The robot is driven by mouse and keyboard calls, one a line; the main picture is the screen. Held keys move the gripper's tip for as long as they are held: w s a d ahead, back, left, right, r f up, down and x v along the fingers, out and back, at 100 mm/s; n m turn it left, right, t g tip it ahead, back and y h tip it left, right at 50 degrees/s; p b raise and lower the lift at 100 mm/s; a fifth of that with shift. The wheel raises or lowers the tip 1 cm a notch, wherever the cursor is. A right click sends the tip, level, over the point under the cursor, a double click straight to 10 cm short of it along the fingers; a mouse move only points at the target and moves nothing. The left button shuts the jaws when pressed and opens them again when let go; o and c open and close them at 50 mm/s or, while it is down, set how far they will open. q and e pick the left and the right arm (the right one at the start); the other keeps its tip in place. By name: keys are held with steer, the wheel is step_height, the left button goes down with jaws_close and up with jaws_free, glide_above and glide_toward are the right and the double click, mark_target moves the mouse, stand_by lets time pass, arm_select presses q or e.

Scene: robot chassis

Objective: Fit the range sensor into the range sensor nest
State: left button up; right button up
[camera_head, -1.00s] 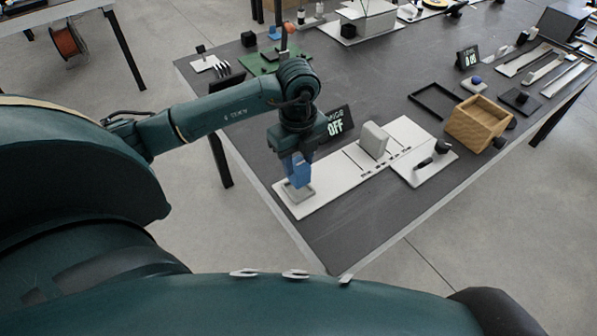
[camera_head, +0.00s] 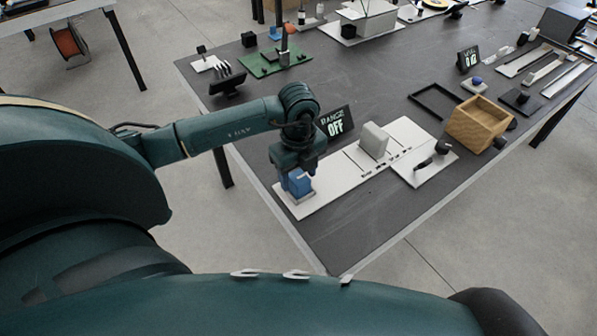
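The range sensor (camera_head: 299,185) is a blue block at the near left end of a long white board (camera_head: 326,188). My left gripper (camera_head: 297,172) points down on it from above, with the block between its fingers. The fingertips are small and partly hidden. The range sensor nest is at this spot on the board, mostly covered by the sensor and gripper; I cannot tell whether the sensor is fully seated. A black display (camera_head: 337,123) behind the board reads "RANGE OFF". My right gripper is not in view.
A grey upright block (camera_head: 374,140) stands farther along the board. A white plate with a black handle-like part (camera_head: 425,168) and a wooden box (camera_head: 478,123) lie to the right. A green board (camera_head: 274,60) is behind my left arm. The dark table's near corner is clear.

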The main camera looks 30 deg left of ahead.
mark_target(298, 177)
arm_select(q)
steer(key=shift+r, duration=0.1)
steer(key=shift+r, duration=0.25)
step_height(298, 177, up, 12)
steer(key=shift+f+b, duration=0.15)
steer(key=shift+b, duration=0.15)
stand_by(0.5)
